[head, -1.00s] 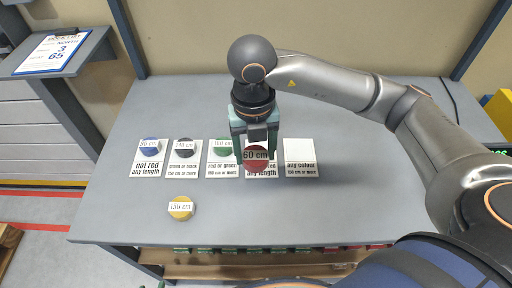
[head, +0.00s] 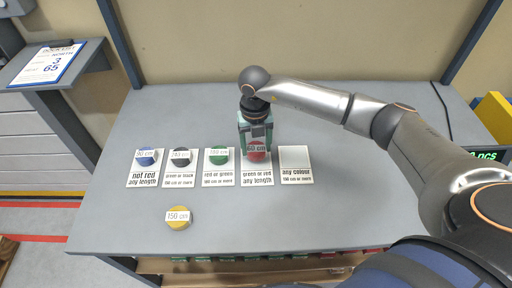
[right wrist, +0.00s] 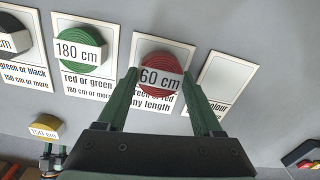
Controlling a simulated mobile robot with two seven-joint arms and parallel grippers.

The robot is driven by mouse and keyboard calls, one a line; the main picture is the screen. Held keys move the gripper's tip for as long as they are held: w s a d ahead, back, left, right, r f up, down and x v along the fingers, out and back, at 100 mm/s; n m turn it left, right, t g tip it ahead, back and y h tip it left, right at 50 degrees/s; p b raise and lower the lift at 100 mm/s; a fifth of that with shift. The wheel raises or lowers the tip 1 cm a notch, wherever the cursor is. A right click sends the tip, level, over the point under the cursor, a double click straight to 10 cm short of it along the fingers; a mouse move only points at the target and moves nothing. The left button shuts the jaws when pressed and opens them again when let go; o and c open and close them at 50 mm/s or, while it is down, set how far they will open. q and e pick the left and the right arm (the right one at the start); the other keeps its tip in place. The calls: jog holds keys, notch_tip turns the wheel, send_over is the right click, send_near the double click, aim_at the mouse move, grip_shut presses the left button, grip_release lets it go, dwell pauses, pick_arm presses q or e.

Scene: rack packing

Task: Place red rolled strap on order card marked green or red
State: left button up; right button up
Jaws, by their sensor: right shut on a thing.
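The red rolled strap (head: 256,156), labelled 60 cm, is at the card marked "green or red, any length" (head: 257,182), fourth from the left. It covers the upper part of this card in the right wrist view (right wrist: 165,64). My right gripper (head: 256,149) points down with a finger on each side of the roll and is shut on it. The roll looks on or just above the card; I cannot tell if it touches.
Cards to the left bear a blue roll (head: 146,156), a black roll (head: 180,156) and a green roll (head: 219,154). The "any colour" card (head: 295,160) is empty. A yellow roll (head: 179,223) lies in front.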

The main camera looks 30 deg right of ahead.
aim_at(255, 149)
jog(key=shift+f, duration=0.7)
jog(key=shift+f, duration=0.15)
jog(key=o, duration=1.4)
notch_tip(255, 149, up, 12)
jog(key=shift+a+r+b, duration=0.1)
jog(key=shift+r+b, duration=0.1)
jog(key=shift+b, duration=0.15)
